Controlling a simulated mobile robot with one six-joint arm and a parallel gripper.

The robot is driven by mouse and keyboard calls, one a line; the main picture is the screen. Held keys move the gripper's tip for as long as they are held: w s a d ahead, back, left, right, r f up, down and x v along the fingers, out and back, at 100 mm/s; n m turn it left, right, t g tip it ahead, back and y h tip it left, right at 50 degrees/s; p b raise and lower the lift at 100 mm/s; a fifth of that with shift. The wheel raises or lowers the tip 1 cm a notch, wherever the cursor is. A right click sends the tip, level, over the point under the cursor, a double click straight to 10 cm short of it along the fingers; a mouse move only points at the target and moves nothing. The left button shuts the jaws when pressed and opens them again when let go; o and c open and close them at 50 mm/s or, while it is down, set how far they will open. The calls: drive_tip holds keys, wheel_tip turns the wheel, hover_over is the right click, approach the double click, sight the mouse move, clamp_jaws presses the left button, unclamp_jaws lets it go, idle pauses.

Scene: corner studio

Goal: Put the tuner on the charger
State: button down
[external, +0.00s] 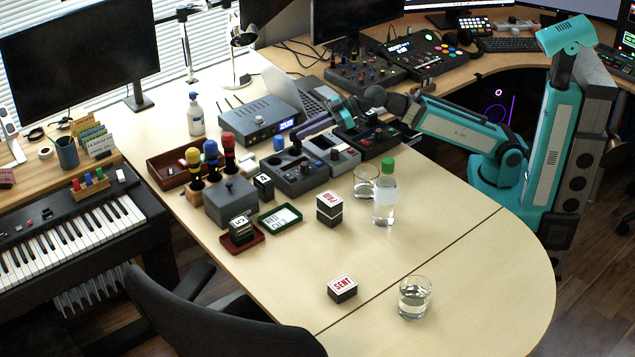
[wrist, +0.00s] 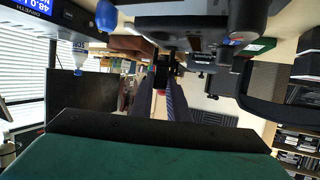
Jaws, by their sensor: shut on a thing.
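My gripper (external: 299,136) reaches left over the row of desk devices, its long fingers close together and level above the table. In the wrist view my gripper (wrist: 165,78) is shut on a small dark thing (wrist: 162,72), which I take to be the tuner. Its face and markings are too small to read. It is held clear of the table. I cannot single out the charger for certain among the low grey and black boxes under and beside my gripper, such as the grey device with dark controls (external: 301,178).
A green-capped bottle (external: 385,199) and a glass (external: 366,184) stand right of the devices. Stamps marked PAID (external: 329,210) and SENT (external: 342,289) sit nearer. A blue-display box (external: 249,119), a grey box (external: 231,203) and coloured-topped handles (external: 211,158) crowd the left. The front right is mostly clear.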

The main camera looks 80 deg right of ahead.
drive_tip(key=shift+w+a+r+p, duration=0.1)
drive_tip(key=shift+w+r+p, duration=0.15)
drive_tip(key=shift+p, duration=0.9)
drive_tip(key=w+p, duration=0.1)
drive_tip(key=p, duration=0.3)
drive_tip(key=shift+w+a+p, duration=0.1)
drive_tip(key=shift+a+p, duration=0.05)
drive_tip(key=shift+p, duration=0.25)
drive_tip(key=w+p, duration=0.1)
drive_tip(key=p, duration=0.6)
drive_tip(key=shift+a+f, duration=0.1)
drive_tip(key=shift+f, duration=0.05)
drive_tip(key=w+p, duration=0.2)
drive_tip(key=p, duration=0.2)
hover_over(250, 167)
drive_tip(key=s+d, duration=0.2)
drive_tip(key=shift+w+f+p, duration=0.2)
drive_tip(key=shift+f+p, duration=0.15)
drive_tip(key=shift+f, duration=0.45)
drive_tip(key=shift+f, duration=1.8)
drive_tip(key=shift+f, duration=0.15)
